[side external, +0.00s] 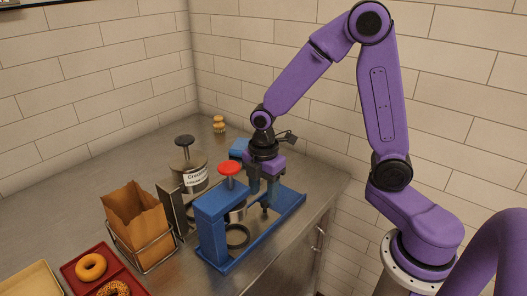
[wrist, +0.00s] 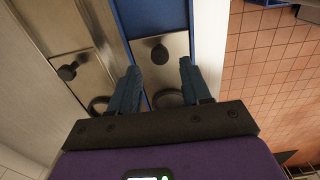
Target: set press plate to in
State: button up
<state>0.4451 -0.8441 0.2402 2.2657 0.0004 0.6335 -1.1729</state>
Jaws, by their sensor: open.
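A blue press (side external: 211,222) with a red knob (side external: 229,168) on top stands on the steel counter near its front edge. In its long base lies a metal press plate with a dark ring (side external: 238,236) and an upright dark knob (side external: 265,209). In the wrist view the press plate (wrist: 150,77) shows its dark knob (wrist: 160,52) and part of its ring (wrist: 168,98). My gripper (side external: 263,197) is open and points down over the base, close to the plate's knob. In the wrist view my gripper (wrist: 158,66) has a finger on each side; contact with the knob cannot be told.
A small yellowish object (side external: 219,124) stands behind. Tiled walls close in the back.

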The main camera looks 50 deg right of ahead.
notch_tip(320, 180, up, 13)
dwell(0.3)
jog(key=shift+s+f, duration=0.1)
jog(key=s+f+m, duration=0.2)
jog(key=s, duration=0.8)
jog(key=s+f+m, duration=0.3)
jog(key=s, duration=0.8)
jog(key=shift+a+f, duration=0.15)
jog(key=shift+f, duration=0.1)
dwell(0.9)
